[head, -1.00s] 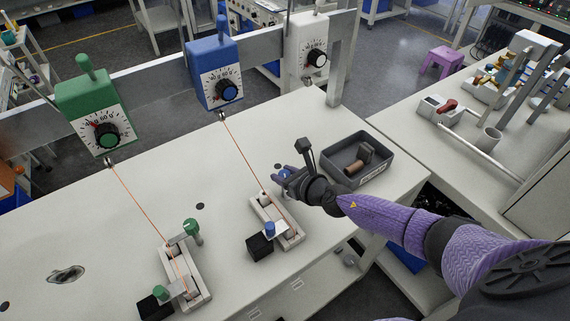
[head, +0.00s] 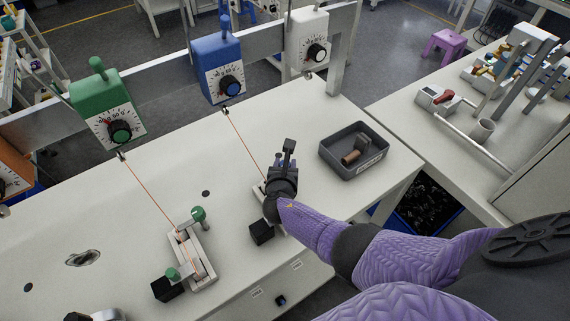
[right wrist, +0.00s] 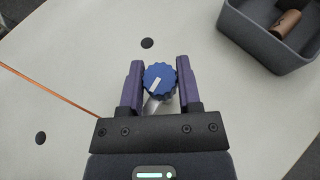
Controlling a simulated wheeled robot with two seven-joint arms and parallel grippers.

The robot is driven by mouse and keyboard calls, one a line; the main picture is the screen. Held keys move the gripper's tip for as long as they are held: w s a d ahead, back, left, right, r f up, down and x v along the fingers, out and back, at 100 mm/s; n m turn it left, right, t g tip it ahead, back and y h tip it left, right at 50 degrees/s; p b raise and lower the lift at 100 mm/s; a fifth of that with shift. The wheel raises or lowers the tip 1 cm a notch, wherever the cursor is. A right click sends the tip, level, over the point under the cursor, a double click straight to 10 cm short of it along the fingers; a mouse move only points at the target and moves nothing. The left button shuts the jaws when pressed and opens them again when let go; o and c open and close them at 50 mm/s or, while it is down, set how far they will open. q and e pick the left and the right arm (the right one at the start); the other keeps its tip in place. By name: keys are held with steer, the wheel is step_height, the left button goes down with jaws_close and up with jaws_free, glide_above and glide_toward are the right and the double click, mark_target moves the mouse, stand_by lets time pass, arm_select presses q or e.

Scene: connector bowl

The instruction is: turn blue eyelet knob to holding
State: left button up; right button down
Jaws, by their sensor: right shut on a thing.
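The blue eyelet knob (right wrist: 161,76) is a ribbed blue disc with a short white mark, seen from above in the right wrist view. My right gripper (right wrist: 158,72) is shut on it, one purple finger on each side. In the head view my right gripper (head: 283,168) is over the far end of the blue wire's pale fixture (head: 258,191) and hides the knob and most of the fixture. The orange wire (head: 246,142) runs from there up to the blue dial box (head: 219,62). The left gripper is not in view.
A grey tray (head: 333,163) with a brown cylinder (head: 351,157) stands right of the gripper. A black block (head: 262,232) sits beside the blue fixture. The green-knobbed fixture (head: 205,281) is to the left, with its wire to the green dial box (head: 103,99).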

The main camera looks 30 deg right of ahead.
steer(key=m+g+h+b, duration=0.1)
steer(key=m+h, duration=0.1)
steer(key=shift+f+m+g+b, duration=0.1)
steer(key=shift+m+g+b, duration=0.2)
steer(key=shift+m+g+h, duration=0.3)
steer(key=shift+h, duration=0.1)
steer(key=shift+b, duration=0.35)
steer(key=c, duration=0.7)
jaws_free()
steer(key=o, duration=0.4)
steer(key=shift+r, duration=0.2)
